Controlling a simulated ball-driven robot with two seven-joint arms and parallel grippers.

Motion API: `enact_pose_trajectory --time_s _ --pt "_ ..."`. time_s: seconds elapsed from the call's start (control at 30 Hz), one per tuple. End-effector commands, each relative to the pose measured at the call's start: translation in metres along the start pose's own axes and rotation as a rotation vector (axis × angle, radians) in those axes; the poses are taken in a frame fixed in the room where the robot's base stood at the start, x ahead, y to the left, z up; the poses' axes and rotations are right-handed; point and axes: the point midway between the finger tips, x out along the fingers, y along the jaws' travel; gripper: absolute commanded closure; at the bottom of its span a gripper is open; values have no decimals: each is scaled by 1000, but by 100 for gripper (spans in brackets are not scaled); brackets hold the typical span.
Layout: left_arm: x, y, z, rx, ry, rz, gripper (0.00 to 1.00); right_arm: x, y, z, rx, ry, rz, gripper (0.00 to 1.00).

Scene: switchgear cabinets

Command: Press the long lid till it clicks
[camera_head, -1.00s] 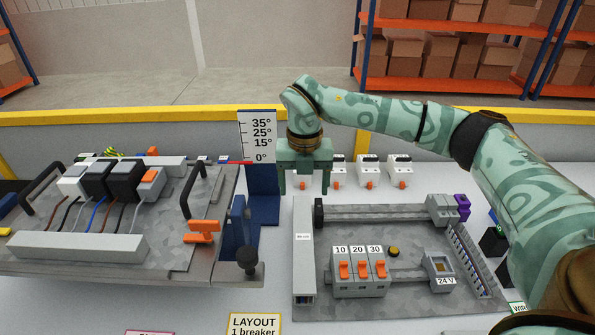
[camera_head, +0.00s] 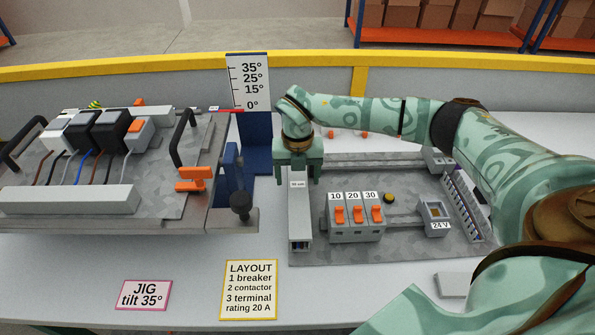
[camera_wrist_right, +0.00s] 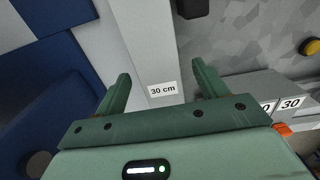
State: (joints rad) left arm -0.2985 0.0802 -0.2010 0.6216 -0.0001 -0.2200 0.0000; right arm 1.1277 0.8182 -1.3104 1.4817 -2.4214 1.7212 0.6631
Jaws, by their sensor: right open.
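A long pale grey lid (camera_head: 299,207) with a "30 cm" label runs along the left edge of the right-hand mounting plate, on a narrow duct. Its near end shows in the head view, and its far part is hidden behind my right gripper. My right gripper (camera_head: 298,181) points down over the lid's far part, open and empty. In the wrist view the lid (camera_wrist_right: 150,45) runs between the two spread fingers of the gripper (camera_wrist_right: 160,72). I cannot tell whether the fingers touch it or whether it is fully seated. My left gripper is not in view.
The mounting plate (camera_head: 400,250) carries breakers (camera_head: 357,217) labelled 10, 20 and 30, and a 24 V unit (camera_head: 434,217). A blue stand (camera_head: 256,145) with an angle scale is close left of the gripper. A tilted jig (camera_head: 160,205) stands farther left. The front table is mostly clear.

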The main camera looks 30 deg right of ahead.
Motion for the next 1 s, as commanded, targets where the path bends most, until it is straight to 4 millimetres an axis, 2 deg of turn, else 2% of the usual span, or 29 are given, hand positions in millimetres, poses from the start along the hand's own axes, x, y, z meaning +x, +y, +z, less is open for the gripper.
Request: enact_pose_trajectory --time_s 0.03,0.07,0.2,0.23,0.27,0.3,0.37,0.4,1.0 --pt "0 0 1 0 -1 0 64 0 0 0 0 0 0 28" --pt "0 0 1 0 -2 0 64 0 0 0 0 0 0 34" --pt "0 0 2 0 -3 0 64 0 0 0 -1 0 0 73" --pt "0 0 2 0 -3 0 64 0 0 0 -1 0 0 79" --pt "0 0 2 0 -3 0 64 0 0 0 -1 0 0 79" --pt "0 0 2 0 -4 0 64 0 0 0 -1 0 0 60" --pt "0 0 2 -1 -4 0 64 0 0 0 -1 0 0 76" --pt "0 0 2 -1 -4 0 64 0 0 0 -1 0 0 81" --pt "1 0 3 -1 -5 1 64 6 0 0 0 2 -1 82"
